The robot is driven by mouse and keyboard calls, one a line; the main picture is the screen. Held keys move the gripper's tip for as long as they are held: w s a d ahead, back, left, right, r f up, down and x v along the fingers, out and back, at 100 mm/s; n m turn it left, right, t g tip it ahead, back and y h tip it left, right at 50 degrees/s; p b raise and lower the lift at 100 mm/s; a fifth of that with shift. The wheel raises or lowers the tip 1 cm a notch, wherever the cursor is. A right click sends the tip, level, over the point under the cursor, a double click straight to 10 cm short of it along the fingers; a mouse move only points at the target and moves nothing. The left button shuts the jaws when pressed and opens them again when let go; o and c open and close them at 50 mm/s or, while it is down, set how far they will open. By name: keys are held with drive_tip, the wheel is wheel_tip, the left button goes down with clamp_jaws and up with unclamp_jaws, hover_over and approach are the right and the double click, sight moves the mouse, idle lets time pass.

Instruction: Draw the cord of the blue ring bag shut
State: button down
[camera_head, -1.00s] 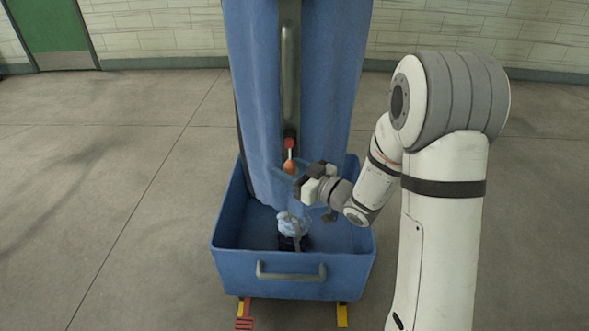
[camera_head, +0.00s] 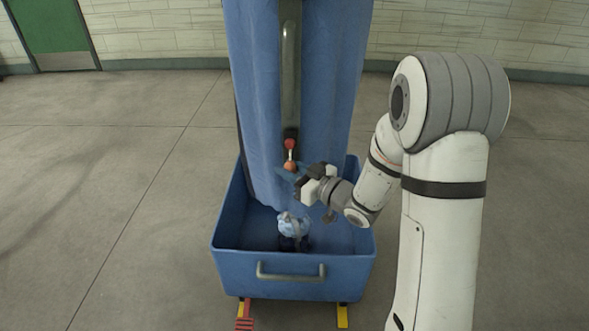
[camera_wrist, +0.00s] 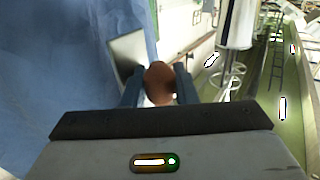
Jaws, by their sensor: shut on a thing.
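A tall blue cloth bag (camera_head: 257,120) hangs over a blue bin; its top is outside the head view. A red and orange bead-like pull (camera_head: 290,157) shows in front of the bag, below a grey upright strip. My gripper (camera_head: 303,181) is beside the bag's lower front, just below the pull. In the wrist view my gripper (camera_wrist: 159,78) is shut on a round orange-brown bead (camera_wrist: 159,88), with blue cloth filling the left side. A thin cord is too small to make out clearly.
The blue bin (camera_head: 292,288) has high walls and a grey front handle. A pale blue crumpled bundle (camera_head: 292,224) with a dark lower part sits in it. Yellow and red floor marks lie in front. The grey floor (camera_head: 120,200) is open on the left.

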drive_tip(key=shift+f, duration=0.1)
wheel_tip(320, 180, down, 10)
drive_tip(key=b, duration=0.8)
drive_tip(key=shift+f+b, duration=0.25)
drive_tip(key=shift+b, duration=0.05)
drive_tip(key=shift+s, duration=0.15)
drive_tip(key=c, duration=1.4)
unclamp_jaws()
drive_tip(key=shift+f, duration=0.1)
drive_tip(key=shift+o, duration=1.2)
drive_tip(key=shift+r, duration=0.2)
drive_tip(key=shift+d, duration=0.1)
drive_tip(key=p+v, duration=0.1)
drive_tip(key=v, duration=0.6)
drive_tip(key=shift+s+d+p, duration=0.15)
drive_tip(key=shift+d+p, duration=0.1)
drive_tip(key=shift+p, duration=0.1)
